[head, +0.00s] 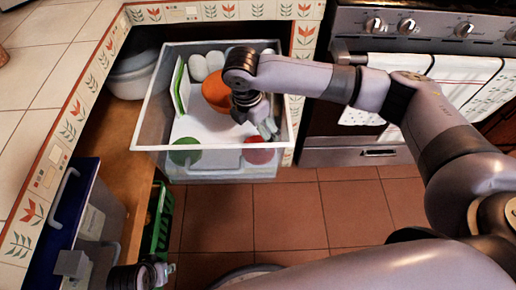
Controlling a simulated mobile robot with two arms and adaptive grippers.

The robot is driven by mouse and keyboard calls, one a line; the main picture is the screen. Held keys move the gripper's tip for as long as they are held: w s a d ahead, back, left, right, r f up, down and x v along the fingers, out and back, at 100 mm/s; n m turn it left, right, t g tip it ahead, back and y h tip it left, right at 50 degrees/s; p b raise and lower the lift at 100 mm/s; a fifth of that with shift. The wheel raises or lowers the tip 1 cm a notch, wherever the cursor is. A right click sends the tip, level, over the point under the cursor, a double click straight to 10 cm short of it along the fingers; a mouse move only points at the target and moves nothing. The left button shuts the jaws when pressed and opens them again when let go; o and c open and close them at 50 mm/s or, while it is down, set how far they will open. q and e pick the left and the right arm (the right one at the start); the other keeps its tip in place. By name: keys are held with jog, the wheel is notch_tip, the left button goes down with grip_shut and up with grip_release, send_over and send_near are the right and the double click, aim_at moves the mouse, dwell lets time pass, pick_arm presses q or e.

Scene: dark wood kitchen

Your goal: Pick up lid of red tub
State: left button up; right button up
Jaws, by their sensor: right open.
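The red tub (260,155) is in the front right of a pulled-out clear drawer (218,160). It shows pinkish red through the drawer's clear front wall. I cannot make out its lid apart from the tub. My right gripper (268,128) points down into the drawer, just above and behind the red tub. It is open, and I see nothing held in it. I cannot tell whether its fingers touch the tub. Part of my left gripper (160,270) shows low at the left, away from the drawer; its finger state is unclear.
The drawer also holds an orange bowl (215,92), a green tub (185,152), a green-edged board (182,88) and white rounded items (206,66). A green crate (160,215) stands below left. An oven (350,150) is at right. Tiled floor (300,215) in front is clear.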

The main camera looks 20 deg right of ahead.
notch_tip(320, 180, down, 3)
jog(key=shift+w+d+r, duration=0.1)
jog(key=shift+d+r, duration=0.05)
jog(key=f, duration=0.1)
jog(key=f+b, duration=0.1)
jog(key=f, duration=0.2)
jog(key=shift+w+d+f+b, duration=0.2)
jog(key=shift+d+b, duration=0.1)
jog(key=shift+b, duration=0.1)
jog(key=shift+f, duration=0.3)
pick_arm(q)
notch_tip(320, 180, up, 8)
jog(key=shift+s+a+f, duration=0.15)
jog(key=shift+s, duration=0.3)
pick_arm(e)
jog(key=shift+c, duration=0.5)
jog(key=c, duration=1.2)
jog(key=shift+s, duration=0.15)
jog(key=c, duration=0.5)
jog(key=shift+d+f, duration=0.1)
jog(key=shift+c, duration=0.6)
